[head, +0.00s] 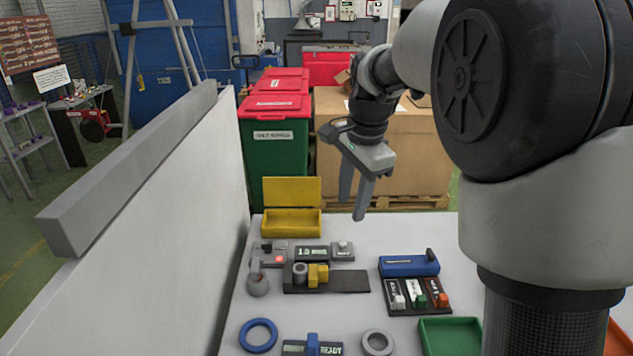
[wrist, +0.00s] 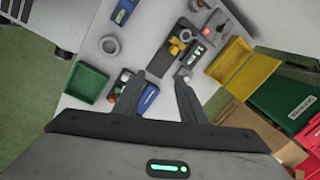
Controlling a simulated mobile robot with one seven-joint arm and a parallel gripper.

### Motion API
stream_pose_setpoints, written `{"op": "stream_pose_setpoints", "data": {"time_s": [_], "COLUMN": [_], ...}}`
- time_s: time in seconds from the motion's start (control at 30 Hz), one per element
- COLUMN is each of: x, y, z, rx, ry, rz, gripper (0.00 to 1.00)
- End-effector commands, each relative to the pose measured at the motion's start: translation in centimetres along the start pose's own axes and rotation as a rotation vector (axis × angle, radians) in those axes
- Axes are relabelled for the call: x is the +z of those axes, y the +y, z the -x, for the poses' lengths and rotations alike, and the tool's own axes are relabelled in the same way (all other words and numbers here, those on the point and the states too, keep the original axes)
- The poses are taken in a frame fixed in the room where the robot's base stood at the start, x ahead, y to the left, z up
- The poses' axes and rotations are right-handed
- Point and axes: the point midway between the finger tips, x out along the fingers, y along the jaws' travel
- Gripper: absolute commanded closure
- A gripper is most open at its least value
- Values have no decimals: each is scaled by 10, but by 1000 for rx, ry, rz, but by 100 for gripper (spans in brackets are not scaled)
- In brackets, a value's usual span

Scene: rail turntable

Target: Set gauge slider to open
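A yellow block (head: 318,274), which looks like the gauge slider, sits on a dark flat rail (head: 345,281) close beside a grey ring piece (head: 300,272) at the rail's left end. The rail's right part is bare. A small display box (head: 312,252) stands just behind it. The wrist view also shows the yellow block (wrist: 176,47) and the rail (wrist: 158,63). My gripper (head: 352,208) is open and empty, high above the table's back part, apart from the block. Its spread fingers (wrist: 157,80) also show in the wrist view.
A blue slotted box (head: 405,266) with a black knob and a block of coloured switches (head: 416,297) stand right of the rail. A yellow bin (head: 292,223) is behind, a green tray (head: 450,336) front right. A white wall (head: 150,220) bounds the left.

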Motion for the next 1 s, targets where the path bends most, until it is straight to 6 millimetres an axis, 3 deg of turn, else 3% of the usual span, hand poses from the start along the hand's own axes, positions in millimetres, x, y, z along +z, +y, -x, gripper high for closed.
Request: {"op": "stream_pose_setpoints", "data": {"time_s": [0.03, 0.1, 0.33, 0.67, 1.0], "x": [0, 0, 6, 8, 8], "y": [-18, -37, -75, -79, -66], "z": [-23, -49, -114, -148, -219], "rx": [33, 67, 141, 161, 162], "ry": [-3, 0, 32, 44, 43], "rz": [-70, -172, -402, -463, -462], "gripper": [62, 62, 62, 62, 62]}}
